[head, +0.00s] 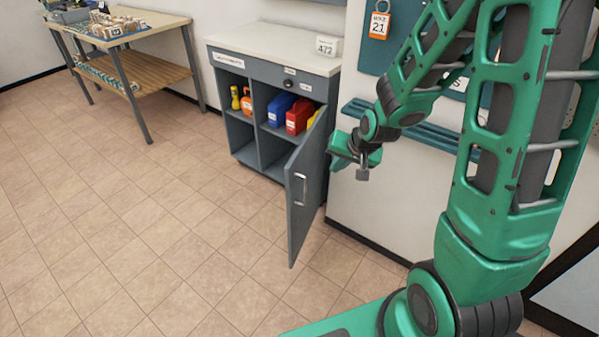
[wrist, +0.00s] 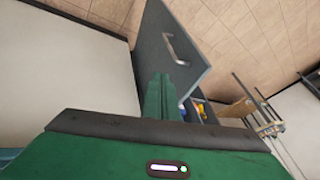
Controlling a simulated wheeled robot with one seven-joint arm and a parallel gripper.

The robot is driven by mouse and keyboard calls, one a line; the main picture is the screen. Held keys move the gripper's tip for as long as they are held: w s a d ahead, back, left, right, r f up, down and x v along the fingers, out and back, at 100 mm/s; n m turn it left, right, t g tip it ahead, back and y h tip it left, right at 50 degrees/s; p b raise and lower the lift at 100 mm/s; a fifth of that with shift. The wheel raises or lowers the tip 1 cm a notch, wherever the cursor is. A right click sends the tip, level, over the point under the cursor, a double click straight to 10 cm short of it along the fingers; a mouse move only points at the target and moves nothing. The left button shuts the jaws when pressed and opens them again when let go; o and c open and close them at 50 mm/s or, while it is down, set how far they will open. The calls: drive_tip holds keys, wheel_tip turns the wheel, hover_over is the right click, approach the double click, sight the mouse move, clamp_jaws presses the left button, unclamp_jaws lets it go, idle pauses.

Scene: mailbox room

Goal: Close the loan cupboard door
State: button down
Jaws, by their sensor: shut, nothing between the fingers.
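The loan cupboard (head: 246,75) is a low grey cabinet with a pale top, standing against the wall. Its grey door (head: 303,190) is hinged on the right and stands wide open into the room, with a silver handle on its face. The door (wrist: 165,25) and handle (wrist: 176,50) also show in the wrist view. My gripper (head: 362,172) is shut and empty, in the air to the right of the door. In the wrist view its fingers (wrist: 160,95) overlap the door's lower part; I cannot tell whether they touch it.
Blue, red, orange and yellow items sit on the open shelves, including a red container (head: 299,115). A wooden workbench (head: 150,72) stands at the left. A slatted teal rail (head: 430,133) runs along the wall behind my arm. The tiled floor (head: 150,215) before the cupboard is clear.

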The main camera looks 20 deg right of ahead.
drive_tip(key=w+a+f+t, duration=0.1)
drive_tip(key=w+a+f, duration=0.1)
drive_tip(key=w+a, duration=0.1)
approach(296, 173)
drive_tip(key=shift+m+y, duration=0.3)
drive_tip(key=shift+y, duration=0.1)
drive_tip(key=x, duration=0.6)
drive_tip(key=shift+d+f, duration=0.1)
drive_tip(key=shift+d, duration=0.25)
